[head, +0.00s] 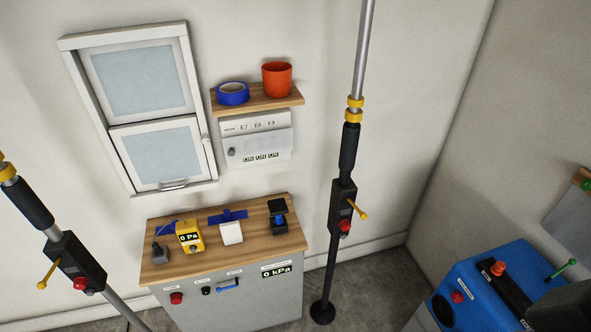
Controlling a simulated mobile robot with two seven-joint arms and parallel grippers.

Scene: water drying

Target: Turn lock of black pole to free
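The black pole (331,262) stands nearly upright right of the workbench, its round black foot on the floor. Its upper tube is grey metal with yellow collars (354,108) above a black grip (349,150). A black lock box (341,205) sits mid-pole. A yellow lever (357,210) sticks out from it to the lower right, and a red knob (344,226) is below the lever. The lock's label is too small to read. Neither of my grippers is in view.
A second, tilted pole (119,308) with a similar lock box (75,262) and grey lower tube is at left. A workbench (165,268) holds small devices. A blue machine (505,262) stands at lower right. Bare floor (375,280) lies between pole and machine.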

